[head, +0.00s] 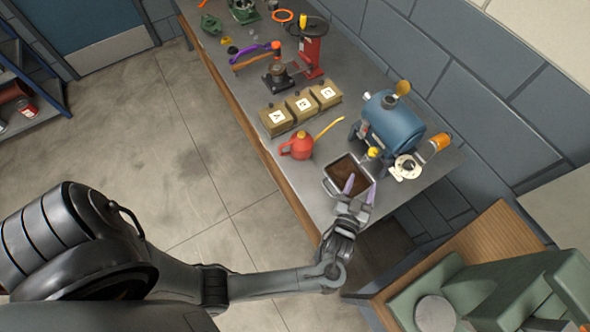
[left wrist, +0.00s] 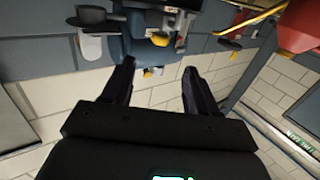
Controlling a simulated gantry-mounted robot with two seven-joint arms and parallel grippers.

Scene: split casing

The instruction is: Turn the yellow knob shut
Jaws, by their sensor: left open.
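The yellow knob (head: 374,152) sits at the lower front of a blue rounded casing (head: 394,124), above a metal tray. In the left wrist view a yellow piece (left wrist: 160,39) shows on the blue casing (left wrist: 140,47), with another yellow part (left wrist: 153,72) below it; I cannot tell for sure which is the knob. My left gripper (head: 359,188) is open and empty, its fingers pointing toward the casing from the near side of the tray. It also shows in the left wrist view (left wrist: 158,75), the fingers apart and clear of the yellow parts. My right gripper is not in view.
The metal tray (head: 330,184) with dark contents lies beside the gripper. A red oil can (head: 298,146) and several lettered boxes (head: 277,118) stand left of the casing. An orange-handled part (head: 440,142) sticks out at the casing's right. A wall runs behind the bench (head: 243,91).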

